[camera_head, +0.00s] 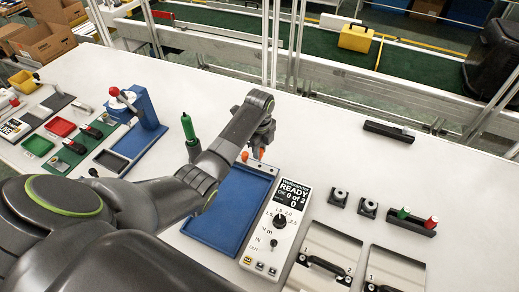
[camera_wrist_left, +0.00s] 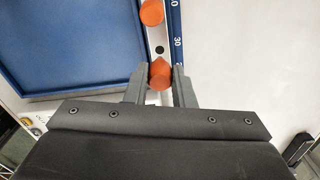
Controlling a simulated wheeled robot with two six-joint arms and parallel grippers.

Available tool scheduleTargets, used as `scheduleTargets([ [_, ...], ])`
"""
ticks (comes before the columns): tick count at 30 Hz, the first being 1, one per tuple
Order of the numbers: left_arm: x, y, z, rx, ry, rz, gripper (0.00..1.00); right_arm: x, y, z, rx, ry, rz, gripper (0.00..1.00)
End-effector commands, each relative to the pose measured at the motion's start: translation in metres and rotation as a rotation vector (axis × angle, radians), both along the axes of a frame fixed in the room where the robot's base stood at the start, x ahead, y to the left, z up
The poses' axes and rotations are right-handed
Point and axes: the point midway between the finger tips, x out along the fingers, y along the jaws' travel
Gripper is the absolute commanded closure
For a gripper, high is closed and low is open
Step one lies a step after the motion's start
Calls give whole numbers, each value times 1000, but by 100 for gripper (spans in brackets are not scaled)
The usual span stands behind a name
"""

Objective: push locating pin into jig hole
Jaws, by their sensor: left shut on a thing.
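My left gripper (camera_head: 260,148) is shut on an orange locating pin (camera_wrist_left: 160,76), which shows between its fingertips in the left wrist view. The held pin's pointed end lies just beside a small dark hole (camera_wrist_left: 159,50) in the jig's pale strip; I cannot tell its height above the strip. A second orange pin (camera_wrist_left: 152,12) stands farther along the same strip, and shows in the head view (camera_head: 245,156) left of the gripper. The strip runs along the far edge of the blue jig tray (camera_head: 232,208). My right gripper is not in view.
A white control box (camera_head: 276,228) with a READY display stands right of the tray. A green-handled tool (camera_head: 189,130) and a blue stand (camera_head: 143,120) are to the left. Black fixtures (camera_head: 368,208) lie to the right. The table beyond the gripper is mostly clear.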

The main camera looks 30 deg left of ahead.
Motion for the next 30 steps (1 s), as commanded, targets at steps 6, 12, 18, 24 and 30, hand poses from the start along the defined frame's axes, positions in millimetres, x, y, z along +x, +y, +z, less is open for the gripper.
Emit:
scheduleTargets([
  [6,0,0,-14,0,0,0,100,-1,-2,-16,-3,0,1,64],
  [12,0,0,-16,1,0,0,100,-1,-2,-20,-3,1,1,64],
  [18,0,0,-16,0,0,0,100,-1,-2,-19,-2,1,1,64],
  [24,-1,0,-19,0,1,0,100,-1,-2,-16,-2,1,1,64],
  [30,-1,0,-22,0,1,0,100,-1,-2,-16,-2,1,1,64],
])
